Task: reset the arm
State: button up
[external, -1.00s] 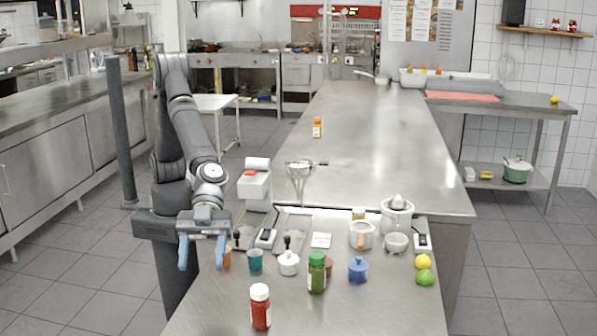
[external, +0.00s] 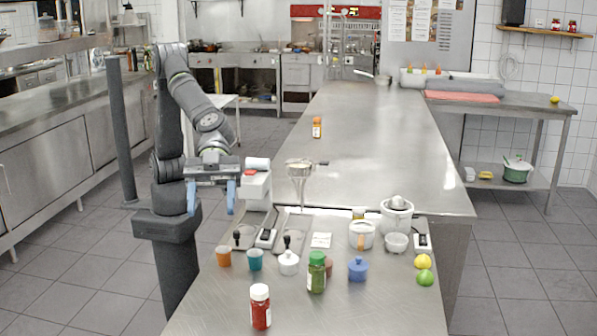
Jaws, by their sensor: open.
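My gripper (external: 211,198) hangs at the left end of the steel counter, above its left edge, with its two blue fingers pointing down and apart. It is open and nothing is between the fingers. My arm is folded up and back over its dark pedestal. The orange cup (external: 224,257) and the teal cup (external: 255,260) stand on the counter below and to the right of the gripper, apart from it.
On the counter (external: 205,310) stand a red-filled jar (external: 260,307), a green jar (external: 316,272), a white lidded pot (external: 289,263), a blue pot (external: 357,269), a lemon (external: 423,261) and a lime (external: 424,278). A white machine (external: 256,187) stands right of the gripper. The far counter is mostly clear.

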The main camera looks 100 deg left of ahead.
jog(key=w+a+n+t+y, duration=0.1)
jog(key=w+a+n+t, duration=0.1)
jog(key=w+a, duration=0.9)
jog(key=shift+w+n+t, duration=0.2)
jog(key=shift+n+t, duration=0.1)
jog(key=shift+t, duration=0.2)
jog(key=s+d+f+m+g+h, duration=0.1)
jog(key=s+d+f+m+g, duration=0.1)
jog(key=s+d, duration=1.1)
jog(key=shift+s+m+g, duration=0.6)
jog(key=shift+s+g, duration=0.1)
jog(key=shift+g, duration=0.1)
jog(key=shift+d, duration=0.1)
